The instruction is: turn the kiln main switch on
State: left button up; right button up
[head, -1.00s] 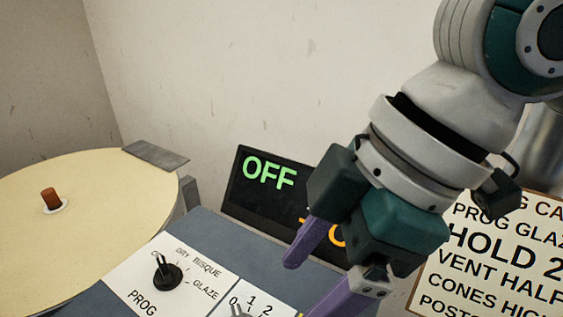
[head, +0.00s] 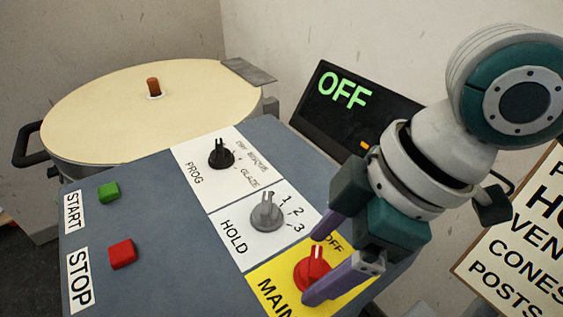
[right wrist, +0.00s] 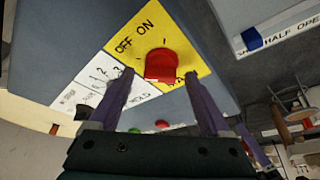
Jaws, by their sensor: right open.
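The kiln main switch (head: 312,268) is a red rotary knob on a yellow MAIN label (head: 262,272) on the blue-grey panel. In the right wrist view the red knob (right wrist: 160,64) sits below the words OFF and ON; I cannot tell its pointer setting for sure. My right gripper (head: 318,262) is open, its two purple fingers on either side of the knob in the head view. The fingers (right wrist: 159,75) also flank it in the right wrist view; contact is not clear. The display (head: 345,92) reads OFF in green. My left gripper is not in view.
The grey HOLD knob (head: 265,213) is close to the fingers, with the black PROG knob (head: 221,155) beyond. Green START (head: 109,192) and red STOP (head: 122,254) buttons are at left. The round kiln lid (head: 140,105) stands behind; a notice board (head: 520,240) is at right.

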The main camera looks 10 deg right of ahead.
jog(key=shift+a+f, duration=0.1)
jog(key=shift+f, duration=0.2)
jog(key=shift+r, duration=0.1)
grip_shut()
dwell(0.4)
